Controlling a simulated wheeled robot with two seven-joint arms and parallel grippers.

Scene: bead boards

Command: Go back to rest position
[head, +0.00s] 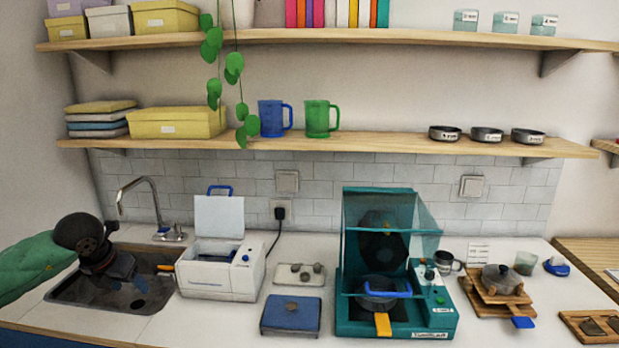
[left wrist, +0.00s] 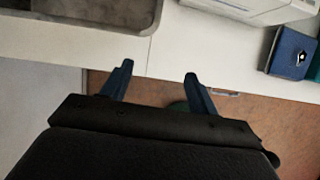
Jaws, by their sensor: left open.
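My left gripper (head: 140,283) comes in from the left on a green-sleeved arm with a dark wrist. In the head view it hangs over the sink (head: 70,292) area at the left end of the counter. In the left wrist view, its two blue fingers (left wrist: 156,82) stand wide apart with nothing between them. The counter's front edge and brown floor show beyond them. My right gripper is in neither view.
A white lidded machine (head: 220,280) stands just right of the sink. A blue pad (head: 291,312), a teal cabinet with a pan (head: 378,294) and wooden boards (head: 497,293) follow rightward. A faucet (head: 150,205) rises behind the sink; shelves (head: 330,144) hang above.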

